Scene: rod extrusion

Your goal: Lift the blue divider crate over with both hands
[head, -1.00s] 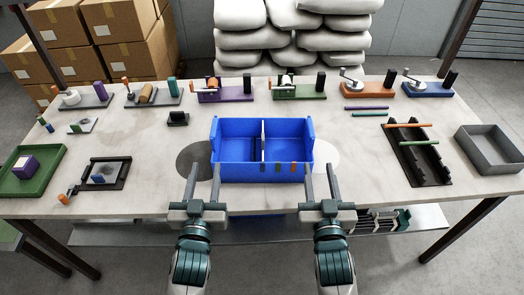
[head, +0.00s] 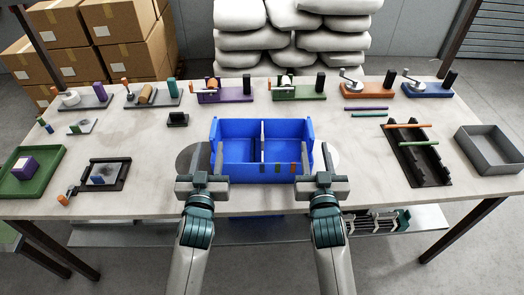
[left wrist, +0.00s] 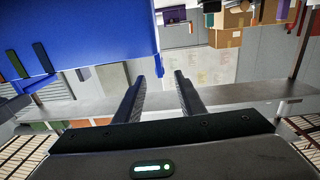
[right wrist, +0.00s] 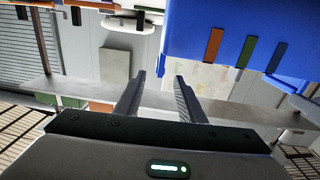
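The blue divider crate (head: 238,172) stands upright on the table in front of me, with a divider (head: 262,142) between two compartments that look empty. Small coloured stripes mark its front. My left gripper (head: 206,150) is open at its left side wall, and my right gripper (head: 320,150) is open at its right side wall. In the left wrist view the crate (left wrist: 80,40) is at upper left, beside the fingertips (left wrist: 169,72). In the right wrist view the crate (right wrist: 265,20) is at upper right, beside the fingertips (right wrist: 161,76). I cannot tell whether the fingers touch it.
A dark disc (head: 187,160) and a white disc (head: 332,158) lie flat on either side of the crate. A black rack (head: 418,160) with rods and a grey tray (head: 490,150) are at right. A green tray (head: 32,188) is at left. Several small stations line the back.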

